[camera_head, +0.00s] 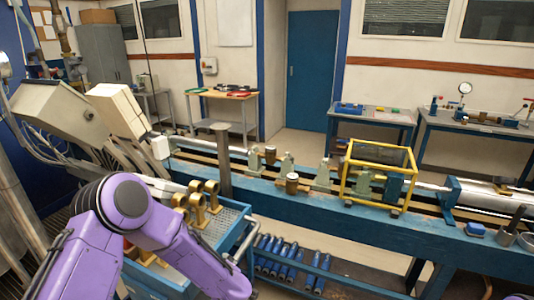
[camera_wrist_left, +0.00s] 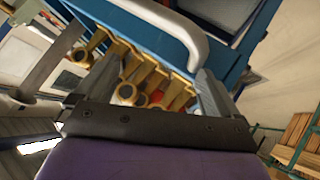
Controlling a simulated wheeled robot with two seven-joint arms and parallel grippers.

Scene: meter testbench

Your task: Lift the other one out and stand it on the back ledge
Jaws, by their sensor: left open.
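Several brass fittings (camera_head: 197,196) with round open ends stand at the blue tray cart (camera_head: 228,222), right of my purple left arm in the head view. The wrist view shows brass fittings (camera_wrist_left: 130,92) in a row, beyond and partly between the fingers of my left gripper (camera_wrist_left: 146,82). The gripper is open and nothing is seen clamped in it. A small red spot shows among the fittings. In the head view my left arm hides part of the cart, and the gripper itself is not seen. I cannot tell which piece is "the other one". My right gripper is not in view.
A long blue bench (camera_head: 330,212) crosses the middle, with green supports (camera_head: 322,173), two small brown-topped cylinders (camera_head: 292,183) and a yellow frame (camera_head: 378,172). A grey post (camera_head: 222,160) stands behind the cart. Blue cylinders (camera_head: 290,262) lie on the lower shelf.

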